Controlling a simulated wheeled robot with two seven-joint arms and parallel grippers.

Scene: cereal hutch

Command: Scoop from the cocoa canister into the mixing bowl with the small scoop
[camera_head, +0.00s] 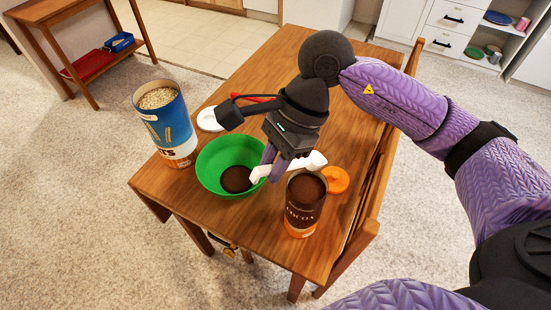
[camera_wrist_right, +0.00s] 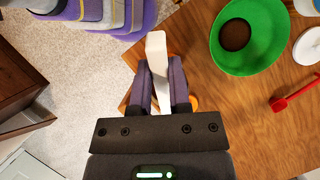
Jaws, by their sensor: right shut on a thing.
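My right gripper (camera_head: 272,162) is shut on the white small scoop (camera_head: 312,160). In the right wrist view the scoop (camera_wrist_right: 157,52) sticks out between the two fingers (camera_wrist_right: 160,88). In the head view one end of the scoop is at the right rim of the green mixing bowl (camera_head: 213,153); I cannot tell whether it touches. Dark cocoa lies on the bowl's floor, and the bowl also shows in the right wrist view (camera_wrist_right: 268,50). The brown cocoa canister (camera_head: 303,212) stands upright and open right of the bowl, with dark powder near its top. My left gripper is out of view.
A blue oats canister (camera_head: 168,125) stands open at the table's left, with a white lid (camera_head: 208,119) beside it. An orange lid (camera_head: 335,179) lies behind the cocoa canister. A red scoop (camera_wrist_right: 294,94) lies on the wooden table (camera_head: 262,228). A chair stands along the right edge.

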